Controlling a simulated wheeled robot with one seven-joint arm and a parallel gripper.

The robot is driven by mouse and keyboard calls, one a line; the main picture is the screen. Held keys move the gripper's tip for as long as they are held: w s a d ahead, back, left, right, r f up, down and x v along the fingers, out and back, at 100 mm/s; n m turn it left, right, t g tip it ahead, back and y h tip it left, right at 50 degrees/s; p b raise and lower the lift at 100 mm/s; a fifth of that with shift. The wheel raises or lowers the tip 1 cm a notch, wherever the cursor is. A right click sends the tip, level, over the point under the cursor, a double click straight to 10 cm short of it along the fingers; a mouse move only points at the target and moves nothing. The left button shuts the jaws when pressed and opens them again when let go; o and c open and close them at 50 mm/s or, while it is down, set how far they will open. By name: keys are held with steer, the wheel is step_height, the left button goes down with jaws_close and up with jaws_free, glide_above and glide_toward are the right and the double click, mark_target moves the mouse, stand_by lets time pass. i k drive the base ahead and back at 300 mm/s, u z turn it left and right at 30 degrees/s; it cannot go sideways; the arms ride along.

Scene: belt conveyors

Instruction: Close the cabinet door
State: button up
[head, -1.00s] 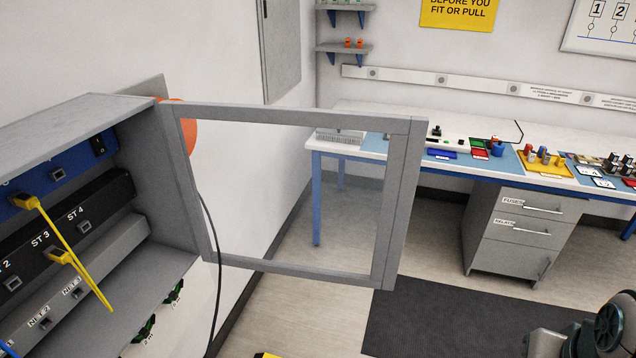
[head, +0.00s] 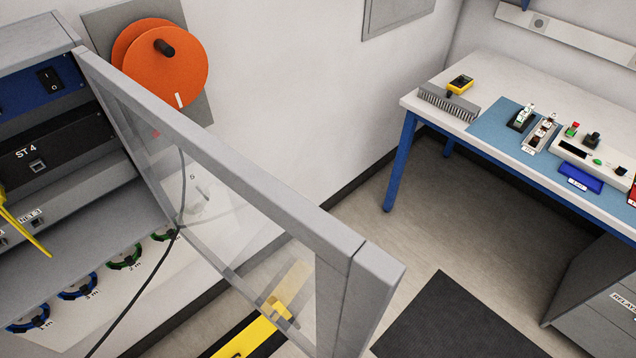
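The cabinet (head: 40,42) is a grey wall box at the left, holding a blue unit, a black panel marked ST 4 and a grey panel with NET labels. Its door (head: 225,155) is a grey frame with a clear pane, hinged at the cabinet's right side. The door stands wide open and reaches out toward the lower right of the head view. Its free edge (head: 372,290) is close to the camera. A yellow cable plug (head: 20,225) hangs out at the cabinet's front. My gripper is not in view.
An orange reel (head: 165,75) is on the wall behind the door. A black cable (head: 150,275) hangs by the cabinet, with several cable coils (head: 77,286) below. A workbench (head: 415,105) stands at the right. A dark mat (head: 450,315) lies on open floor; a yellow-black strip (head: 245,338) is below the door.

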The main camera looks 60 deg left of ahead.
mark_target(356, 280)
steer(key=i, duration=1.3)
steer(key=u, duration=4.35)
